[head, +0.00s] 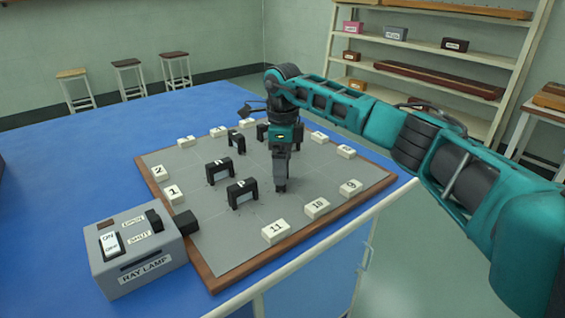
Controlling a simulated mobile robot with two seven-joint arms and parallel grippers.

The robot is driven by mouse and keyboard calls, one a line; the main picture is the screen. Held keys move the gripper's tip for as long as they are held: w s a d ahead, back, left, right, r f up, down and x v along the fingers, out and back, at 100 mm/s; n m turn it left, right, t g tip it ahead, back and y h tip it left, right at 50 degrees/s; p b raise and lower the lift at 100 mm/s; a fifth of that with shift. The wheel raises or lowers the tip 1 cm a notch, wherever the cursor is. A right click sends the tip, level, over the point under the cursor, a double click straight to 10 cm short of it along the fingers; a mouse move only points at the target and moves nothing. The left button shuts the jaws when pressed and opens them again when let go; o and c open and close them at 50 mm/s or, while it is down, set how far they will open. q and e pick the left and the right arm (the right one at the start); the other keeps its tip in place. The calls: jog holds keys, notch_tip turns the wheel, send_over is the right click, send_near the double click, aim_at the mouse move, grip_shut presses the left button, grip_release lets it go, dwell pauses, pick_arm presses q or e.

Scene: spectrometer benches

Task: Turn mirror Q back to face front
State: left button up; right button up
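Several black-framed mirrors stand upright on the grey board (222,237). One mirror (242,192) is nearest the front, another mirror (218,171) is behind it to the left. A third mirror (236,143) is farther back, and a fourth mirror (263,131) is partly hidden behind my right arm. Their letters are too small to read, so I cannot tell which is Q. My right gripper (281,186) points down over the board, right of the front mirror and apart from it. Its fingers look close together; whether anything is between them is unclear. My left gripper is out of view.
Numbered white blocks line the board's edges, including block 11 (276,231), block 10 (317,208) and block 1 (174,194). A grey ray lamp (137,255) stands at the front left corner. A white rail (318,252) runs along the front. The blue bench top is clear at left.

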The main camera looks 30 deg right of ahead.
jog(key=shift+c, duration=0.4)
jog(key=c, duration=1)
jog(key=shift+o, duration=0.2)
